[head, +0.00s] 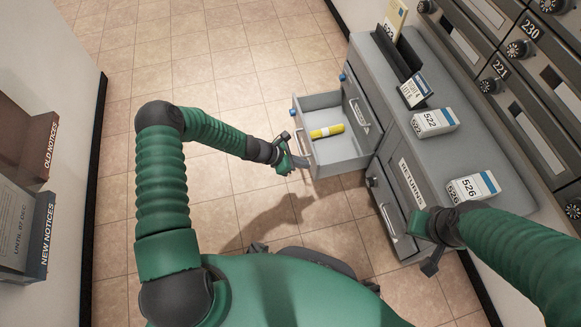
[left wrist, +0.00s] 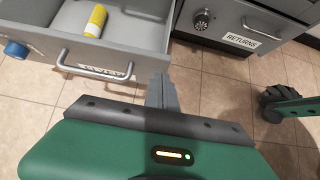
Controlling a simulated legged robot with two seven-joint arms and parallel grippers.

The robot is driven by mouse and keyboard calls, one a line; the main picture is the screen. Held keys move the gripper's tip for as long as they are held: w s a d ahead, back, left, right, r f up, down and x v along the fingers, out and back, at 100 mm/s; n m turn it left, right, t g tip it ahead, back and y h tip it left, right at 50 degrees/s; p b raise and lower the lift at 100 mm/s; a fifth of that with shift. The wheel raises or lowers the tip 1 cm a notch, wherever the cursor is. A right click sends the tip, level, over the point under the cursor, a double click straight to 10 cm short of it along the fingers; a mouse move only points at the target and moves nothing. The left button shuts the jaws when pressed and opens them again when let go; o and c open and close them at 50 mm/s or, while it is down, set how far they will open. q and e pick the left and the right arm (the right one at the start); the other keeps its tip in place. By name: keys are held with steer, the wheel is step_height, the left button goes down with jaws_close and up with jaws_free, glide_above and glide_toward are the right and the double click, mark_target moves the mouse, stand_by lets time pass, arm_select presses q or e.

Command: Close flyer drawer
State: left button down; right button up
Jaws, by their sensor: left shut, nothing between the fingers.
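The open grey drawer (head: 345,152) sticks out from the left part of the grey cabinet, with a yellow tube (head: 327,131) lying in it. In the left wrist view the drawer front (left wrist: 32,77) has a metal handle (left wrist: 95,68) and a label too small to read. My left gripper (head: 303,163) is shut and empty beside the drawer front, close to the handle; its shut fingers show in the left wrist view (left wrist: 161,92) just right of the drawer. My right gripper (head: 430,268) is by the cabinet's returns side; its fingers are too unclear to tell if they are open.
The returns compartment (head: 408,180) is right of the drawer. Stacked mail (head: 434,122) and a black holder (head: 399,52) stand on the cabinet top. Numbered mailboxes (head: 535,85) line the right wall. Notice trays (head: 25,215) hang at left. The tiled floor left of the drawer is clear.

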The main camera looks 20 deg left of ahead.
arm_select(q)
steer(key=shift+w+d, duration=0.5)
steer(key=shift+d, duration=0.3)
arm_select(e)
steer(key=shift+f, duration=0.6)
